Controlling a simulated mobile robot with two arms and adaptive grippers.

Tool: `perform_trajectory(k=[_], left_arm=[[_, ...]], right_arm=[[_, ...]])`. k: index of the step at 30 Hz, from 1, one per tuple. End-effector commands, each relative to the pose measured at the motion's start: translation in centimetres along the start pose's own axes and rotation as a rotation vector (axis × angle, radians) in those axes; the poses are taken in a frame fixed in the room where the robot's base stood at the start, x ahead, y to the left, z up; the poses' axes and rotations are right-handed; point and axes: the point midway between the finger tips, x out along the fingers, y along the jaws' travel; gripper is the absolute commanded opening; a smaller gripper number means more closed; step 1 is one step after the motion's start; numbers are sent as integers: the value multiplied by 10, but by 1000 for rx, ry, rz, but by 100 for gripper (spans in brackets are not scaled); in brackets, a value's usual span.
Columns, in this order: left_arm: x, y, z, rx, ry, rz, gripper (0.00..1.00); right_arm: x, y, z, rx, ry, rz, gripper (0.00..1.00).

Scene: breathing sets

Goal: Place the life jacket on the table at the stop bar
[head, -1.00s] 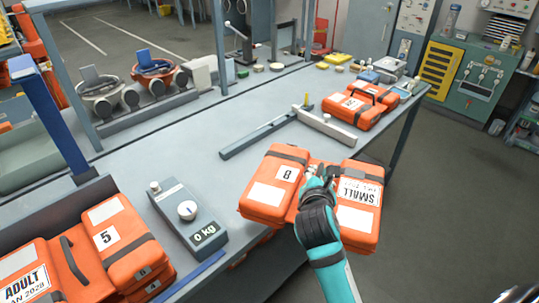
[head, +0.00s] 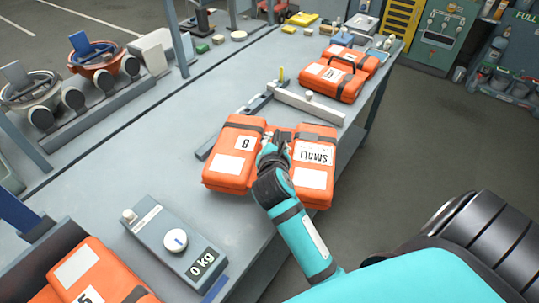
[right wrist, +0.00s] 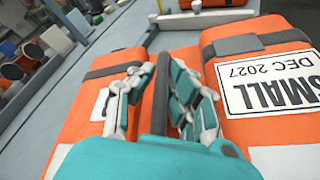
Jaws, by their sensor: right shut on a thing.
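The orange life jacket (head: 233,150) has two lobes with dark straps, one marked 8 and the other marked SMALL. It also fills much of the right wrist view (right wrist: 215,75), where SMALL DEC 2027 is readable. My right gripper (head: 276,143) is shut on its dark handle (right wrist: 162,90), between the lobes. The pale stop bar (head: 308,104) lies across the table just beyond the jacket. A dark rail (head: 222,137) meets the bar, and the jacket hides part of it. I cannot tell whether the jacket touches the table (head: 130,160). My left gripper is out of view.
Other orange life jackets stand beyond the bar (head: 330,80) and at the lower left (head: 75,270). A scale reading 0 kg (head: 172,238) sits in the near part of the table. Bare tabletop lies left of the rail. The table's right edge drops to open floor.

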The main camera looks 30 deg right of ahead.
Motion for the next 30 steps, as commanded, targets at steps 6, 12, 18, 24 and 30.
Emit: perform_trajectory(k=[6,12,18,24,30], left_arm=[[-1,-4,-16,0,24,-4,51],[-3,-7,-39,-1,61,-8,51],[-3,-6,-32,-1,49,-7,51],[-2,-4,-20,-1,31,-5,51],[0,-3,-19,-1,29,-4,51]], right_arm=[[8,-12,-16,0,-4,5,0],[18,-27,-37,-1,-2,3,0],[21,-32,-43,2,-4,6,0],[21,-32,-44,2,-4,6,0],[22,-34,-46,1,-1,2,28]])
